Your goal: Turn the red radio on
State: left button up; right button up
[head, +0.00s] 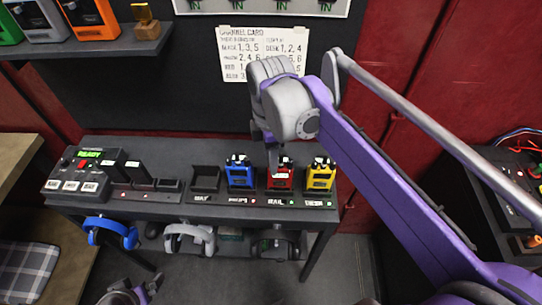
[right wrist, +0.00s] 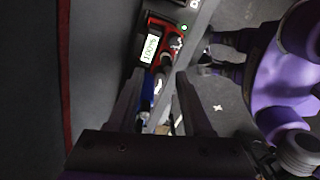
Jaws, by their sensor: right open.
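The red radio (head: 280,175) stands upright in a dock on the black bench, between the blue and yellow radios. My right gripper (head: 273,155) is directly above it, pointing down, seen from behind my purple arm. In the right wrist view the red radio (right wrist: 153,48) has a lit pale display and a green light beside it. The two dark fingers of my right gripper (right wrist: 163,100) are apart, with nothing clearly held between them. Whether a fingertip touches the radio's top I cannot tell. A purple and dark part, probably my left gripper (head: 130,293), shows at the bottom edge; its jaws are unclear.
A blue radio (head: 240,172) and a yellow radio (head: 321,175) stand close on either side. An empty dock (head: 206,180) is left of the blue one. A panel with a green READY display (head: 90,154) is at the bench's left. Headphones (head: 110,232) hang under the front edge.

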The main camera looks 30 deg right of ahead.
grip_shut()
dwell(0.4)
jog(key=m, duration=0.3)
jog(key=shift+p, duration=0.3)
grip_release()
